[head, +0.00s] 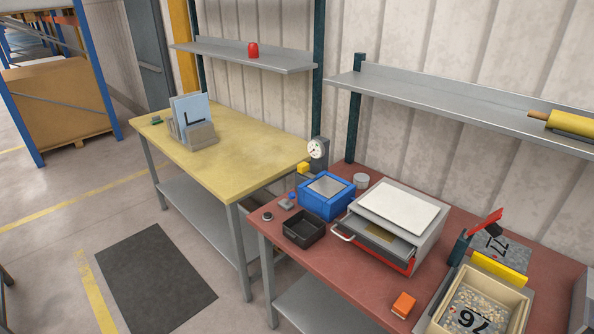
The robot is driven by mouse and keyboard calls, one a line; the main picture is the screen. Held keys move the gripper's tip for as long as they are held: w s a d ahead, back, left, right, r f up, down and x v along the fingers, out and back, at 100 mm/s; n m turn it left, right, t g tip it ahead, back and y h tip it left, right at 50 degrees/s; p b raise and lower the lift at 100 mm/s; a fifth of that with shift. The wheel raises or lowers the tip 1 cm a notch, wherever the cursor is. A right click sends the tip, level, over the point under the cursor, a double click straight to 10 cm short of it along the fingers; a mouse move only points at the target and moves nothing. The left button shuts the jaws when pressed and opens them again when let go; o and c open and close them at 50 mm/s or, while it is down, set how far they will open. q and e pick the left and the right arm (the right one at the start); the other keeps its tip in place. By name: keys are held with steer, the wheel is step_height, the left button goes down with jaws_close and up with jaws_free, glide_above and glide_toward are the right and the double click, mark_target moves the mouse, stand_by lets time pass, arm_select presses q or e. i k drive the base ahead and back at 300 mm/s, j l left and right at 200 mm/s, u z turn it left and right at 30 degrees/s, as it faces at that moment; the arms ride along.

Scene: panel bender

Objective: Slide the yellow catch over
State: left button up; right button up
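One is a yellow bar (500,268) at the back edge of a beige bin (522,300), close to a red-tipped lever (485,222) on a dark post. The other is a small yellow block (303,168) beside a dial gauge (316,149) at the back left of the red bench. Neither of my grippers is in view.
The red bench (325,262) also holds a blue box (326,195), a black tray (303,229), a white-topped drawer unit (398,212) with its drawer partly out, and an orange block (403,304). A yellow table (255,152) stands left. Floor in front is open.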

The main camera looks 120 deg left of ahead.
mark_target(303, 168)
steer(key=u, duration=3.85)
steer(key=j+z, duration=0.1)
steer(key=z, duration=0.4)
steer(key=i+j+z, duration=0.4)
steer(key=j, duration=0.25)
steer(key=j+z, duration=0.2)
steer(key=j, duration=0.15)
steer(key=i+j+z, duration=0.15)
steer(key=j, duration=0.25)
steer(key=i+j, duration=0.1)
steer(key=j, duration=0.5)
steer(key=i+j, duration=0.1)
steer(key=j, duration=0.5)
steer(key=i+j+z, duration=0.1)
steer(key=j, duration=0.45)
